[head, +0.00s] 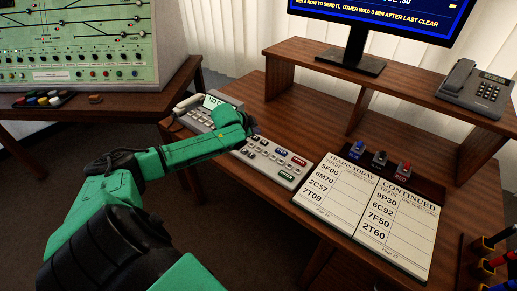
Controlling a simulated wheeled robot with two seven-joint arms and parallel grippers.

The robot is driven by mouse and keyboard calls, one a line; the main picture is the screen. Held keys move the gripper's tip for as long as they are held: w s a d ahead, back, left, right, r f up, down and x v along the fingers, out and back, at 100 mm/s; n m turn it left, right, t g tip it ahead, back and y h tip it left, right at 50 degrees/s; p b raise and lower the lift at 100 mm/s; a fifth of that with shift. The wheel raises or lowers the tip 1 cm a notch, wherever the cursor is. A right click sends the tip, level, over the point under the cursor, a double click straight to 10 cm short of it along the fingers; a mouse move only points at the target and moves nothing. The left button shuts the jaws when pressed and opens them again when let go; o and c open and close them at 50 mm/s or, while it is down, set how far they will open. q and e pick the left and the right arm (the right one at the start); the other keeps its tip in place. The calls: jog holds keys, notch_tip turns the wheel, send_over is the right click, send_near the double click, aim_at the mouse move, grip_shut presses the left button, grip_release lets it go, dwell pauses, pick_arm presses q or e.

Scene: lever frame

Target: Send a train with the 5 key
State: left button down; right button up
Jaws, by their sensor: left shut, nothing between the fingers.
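A pale key panel (278,165) lies on the wooden desk, with rows of small keys, blue and red ones at its right and a green one at its front. I cannot read which key is the 5. My left gripper (250,123) is shut and empty above the far left end of this panel. The green arm and wrist hide part of the panel and of the device behind. I cannot tell whether the fingertips touch a key. My right gripper is not in view.
A desk phone with a lit display (212,101) stands just behind my gripper. A raised shelf (405,86) carries a monitor (385,18) and a grey telephone (474,88).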

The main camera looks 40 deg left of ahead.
pick_arm(q)
jog(key=b, duration=0.4)
send_over(256, 150)
notch_tip(256, 150, down, 4)
jog(key=shift+d+f, duration=0.1)
jog(key=shift+f, duration=0.9)
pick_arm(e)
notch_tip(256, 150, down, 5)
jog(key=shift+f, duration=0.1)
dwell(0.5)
pick_arm(q)
jog(key=shift+f, duration=0.35)
jog(key=shift+f, duration=0.45)
dwell(0.3)
jog(key=shift+r+p, duration=0.85)
jog(key=shift+p, duration=0.3)
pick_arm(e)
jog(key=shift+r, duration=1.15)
